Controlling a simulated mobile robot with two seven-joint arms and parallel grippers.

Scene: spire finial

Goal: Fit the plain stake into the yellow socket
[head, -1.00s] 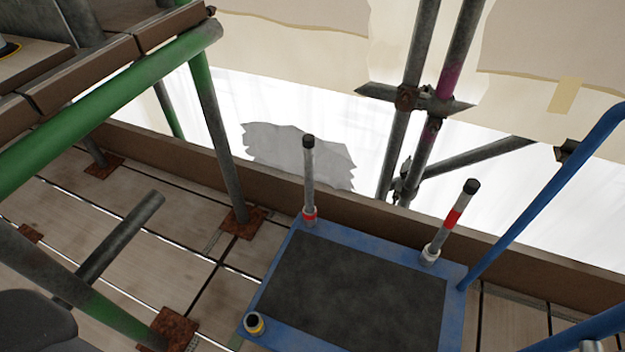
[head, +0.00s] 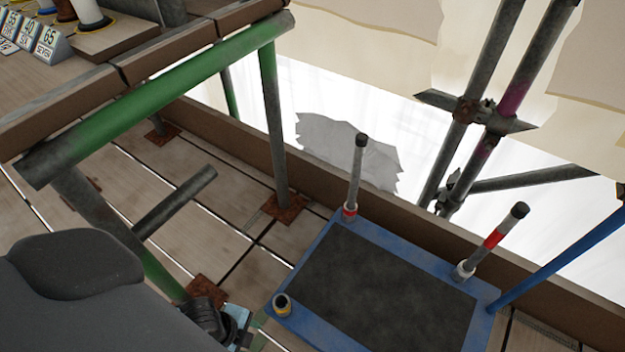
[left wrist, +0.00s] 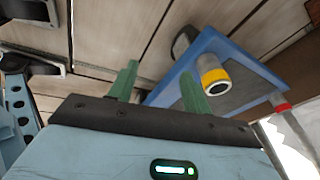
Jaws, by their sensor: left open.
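The plain stake (head: 357,170), a grey tube with a black cap, stands upright in a red-ringed socket (head: 350,210) at the far left corner of the blue platform cart (head: 340,330). The yellow socket (head: 282,304) is at the near left corner, its dark mouth open and empty. A second stake with a red band (head: 492,240) stands in a white socket (head: 465,270) at the far right corner. My left gripper (left wrist: 158,85) is open and empty, its green fingers apart. The yellow socket (left wrist: 215,78) shows just beyond them. My right gripper is out of view.
A green and grey scaffold rail (head: 160,95) runs at upper left, with a short pipe stub (head: 175,203) below. A shelf with numbered signs (head: 48,42) is at top left. A blue rail (head: 560,255) rises at the cart's right. The cart's dark mat is clear.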

